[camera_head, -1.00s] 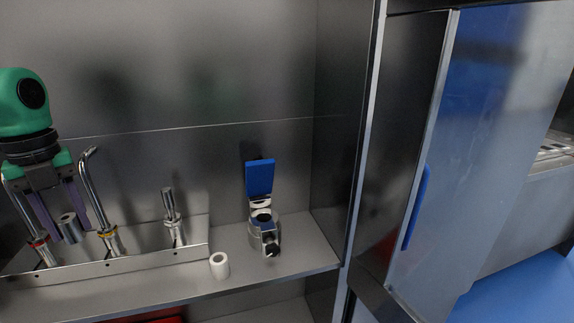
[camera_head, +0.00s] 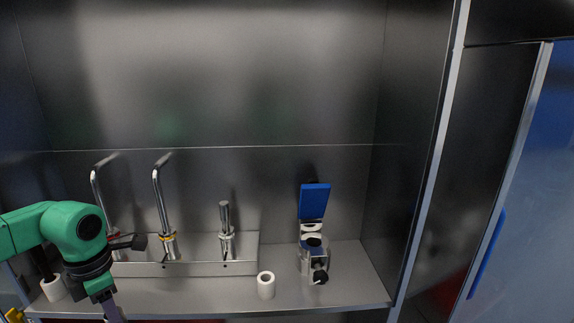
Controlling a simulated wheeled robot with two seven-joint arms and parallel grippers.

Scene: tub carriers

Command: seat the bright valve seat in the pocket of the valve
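The valve (camera_head: 313,262) stands upright on the shelf at right of centre, with its blue lid (camera_head: 314,201) raised. Its round top looks open, but the inside of the pocket is too small to make out. My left gripper (camera_head: 112,312) points down at the lower left, in front of the shelf. Only one purple finger shows, and its tip is cut off by the bottom edge. The bright valve seat is not visible now. My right gripper is not in view.
A white ring (camera_head: 266,285) stands left of the valve, and another white ring (camera_head: 53,289) is at far left. A metal tap rail (camera_head: 190,268) with two curved spouts and a short post runs along the back. A blue-handled door (camera_head: 488,253) is at right.

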